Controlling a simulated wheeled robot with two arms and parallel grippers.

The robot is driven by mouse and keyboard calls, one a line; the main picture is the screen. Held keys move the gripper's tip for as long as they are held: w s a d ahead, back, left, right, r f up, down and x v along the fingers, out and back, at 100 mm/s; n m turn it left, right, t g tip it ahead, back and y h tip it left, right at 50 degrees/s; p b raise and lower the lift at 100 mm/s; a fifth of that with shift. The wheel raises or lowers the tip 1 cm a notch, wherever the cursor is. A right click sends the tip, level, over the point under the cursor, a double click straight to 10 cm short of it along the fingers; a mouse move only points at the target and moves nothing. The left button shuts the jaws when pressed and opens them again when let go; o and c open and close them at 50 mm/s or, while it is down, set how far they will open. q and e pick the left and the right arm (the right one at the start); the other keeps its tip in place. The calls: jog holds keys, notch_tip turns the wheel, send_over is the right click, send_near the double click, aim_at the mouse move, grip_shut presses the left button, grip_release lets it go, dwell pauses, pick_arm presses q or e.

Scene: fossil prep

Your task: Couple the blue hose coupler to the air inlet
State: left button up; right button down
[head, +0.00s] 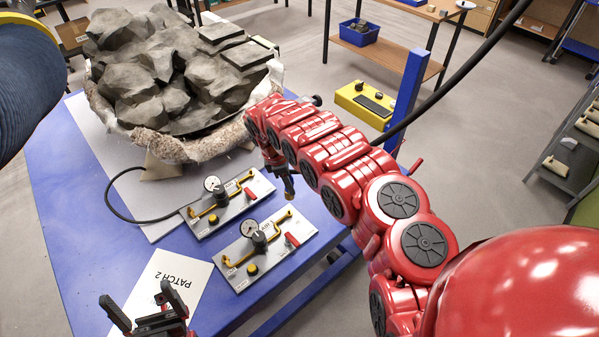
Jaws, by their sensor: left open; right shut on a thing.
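Two grey panels lie on the blue table (60,215), each with a round gauge, yellow pipes and a red lever: a far panel (205,228) and a near panel (297,228). I cannot tell which fitting is the air inlet. My red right arm reaches in from the right. My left gripper (143,303) is open and empty at the bottom left, over the "PATCH 2" sheet (180,275).
A large grey rock mass (165,75) in a plaster jacket (200,150) fills the table's far end. A thin black hose (130,215) loops from the far panel. A thicker black hose (460,75) runs behind my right arm. A blue post (408,90) stands beyond it.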

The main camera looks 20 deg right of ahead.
aim_at(289, 196)
jog(key=shift+a, duration=0.15)
jog(key=shift+w+f, duration=0.1)
jog(key=shift+a, duration=0.1)
jog(key=shift+f+b, duration=0.1)
jog(key=shift+b, duration=0.25)
notch_tip(289, 196, down, 6)
jog(key=b, duration=0.4)
jog(key=shift+r, duration=0.2)
jog(key=shift+b, duration=0.3)
dwell(0.6)
jog(key=shift+f+b, duration=1.1)
jog(key=shift+f, duration=0.35)
